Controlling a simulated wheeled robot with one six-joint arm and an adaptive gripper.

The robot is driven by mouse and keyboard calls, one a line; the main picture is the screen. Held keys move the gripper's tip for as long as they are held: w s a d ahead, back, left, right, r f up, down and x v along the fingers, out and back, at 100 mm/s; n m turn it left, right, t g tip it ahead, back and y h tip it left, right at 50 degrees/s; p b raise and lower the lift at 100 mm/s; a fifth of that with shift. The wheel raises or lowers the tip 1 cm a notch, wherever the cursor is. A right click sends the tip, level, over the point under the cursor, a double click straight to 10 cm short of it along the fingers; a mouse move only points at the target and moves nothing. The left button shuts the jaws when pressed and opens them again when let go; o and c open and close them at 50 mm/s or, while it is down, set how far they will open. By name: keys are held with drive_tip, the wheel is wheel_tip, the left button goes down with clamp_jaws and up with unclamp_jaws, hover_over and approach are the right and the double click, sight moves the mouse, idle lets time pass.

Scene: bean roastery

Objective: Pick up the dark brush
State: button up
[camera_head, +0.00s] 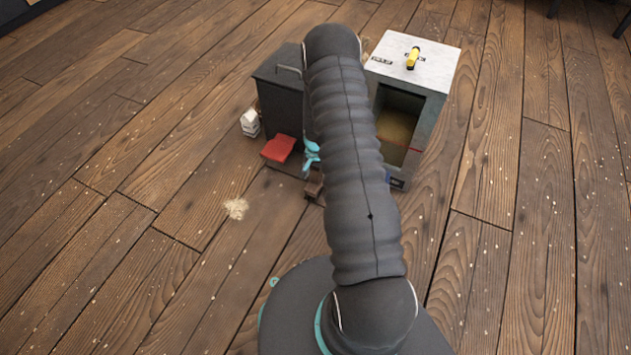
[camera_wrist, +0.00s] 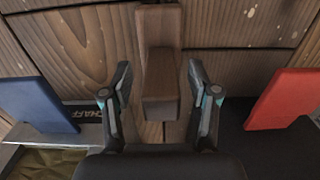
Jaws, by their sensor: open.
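A dark brown wooden piece, which looks like the dark brush (camera_wrist: 160,88), is in the middle of the wrist view, with a block-shaped near part and a flat bar behind it. No bristles show. It also shows in the head view (camera_head: 315,187), small and partly behind my arm. My gripper (camera_wrist: 159,67) is open, with one finger on each side of the brush and a gap on both sides. In the head view only a teal part of my gripper (camera_head: 311,158) shows; my arm hides the rest.
A dark cabinet (camera_head: 278,105) and a grey bin with a pale top (camera_head: 425,62) stand close by. A yellow tool (camera_head: 412,59) lies on that top. A red panel (camera_wrist: 283,98) and a blue panel (camera_wrist: 38,104) flank my gripper. The wooden floor at left is mostly clear.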

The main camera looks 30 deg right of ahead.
clamp_jaws()
drive_tip(key=shift+r, duration=0.15)
wheel_tip(320, 180, up, 10)
drive_tip(key=shift+f+p, duration=0.1)
drive_tip(key=shift+p, duration=0.4)
